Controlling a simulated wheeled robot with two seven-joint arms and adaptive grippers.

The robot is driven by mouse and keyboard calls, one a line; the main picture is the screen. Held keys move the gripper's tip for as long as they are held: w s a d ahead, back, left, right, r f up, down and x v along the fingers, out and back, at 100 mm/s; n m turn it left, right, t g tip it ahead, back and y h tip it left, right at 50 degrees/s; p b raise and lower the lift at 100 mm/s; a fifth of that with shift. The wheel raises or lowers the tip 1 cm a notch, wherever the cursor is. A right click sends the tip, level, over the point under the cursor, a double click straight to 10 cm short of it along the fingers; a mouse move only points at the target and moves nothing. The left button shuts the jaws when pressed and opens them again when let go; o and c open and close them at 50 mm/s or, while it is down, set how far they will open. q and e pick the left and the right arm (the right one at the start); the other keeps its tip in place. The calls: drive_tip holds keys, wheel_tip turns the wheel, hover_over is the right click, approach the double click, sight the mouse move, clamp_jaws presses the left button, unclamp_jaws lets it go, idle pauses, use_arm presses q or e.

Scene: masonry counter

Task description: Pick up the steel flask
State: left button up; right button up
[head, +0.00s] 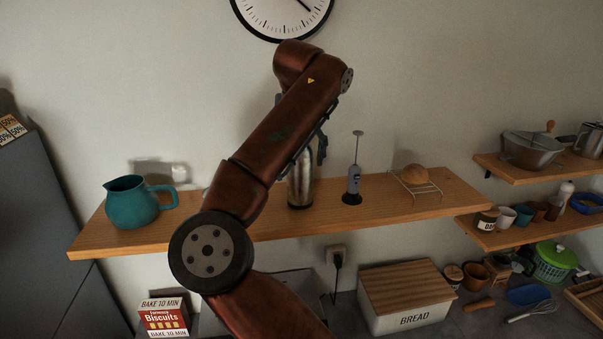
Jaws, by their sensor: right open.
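The steel flask (301,186) stands upright on the wooden wall shelf (375,207), near the middle of the head view. My red right arm crosses in front and hides its left side and upper part. My right gripper (318,150) shows only in part behind the arm, at the upper part of the flask. It is open, with a dark finger on the flask's right side. I cannot tell whether it touches the flask. My left gripper is not in view.
A teal jug (131,203) stands on the shelf to the left. A milk frother (352,184) in its stand is close to the flask's right. A bread box (404,311) is on the counter below.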

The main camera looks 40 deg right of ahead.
drive_tip(key=x, duration=0.2)
drive_tip(key=p+x, duration=0.1)
drive_tip(key=shift+s+d+f, duration=0.2)
drive_tip(key=shift+d+f, duration=0.05)
drive_tip(key=shift+x, duration=0.75)
drive_tip(key=shift+c, duration=0.4)
drive_tip(key=shift+r, duration=0.15)
drive_tip(key=c, duration=1.5)
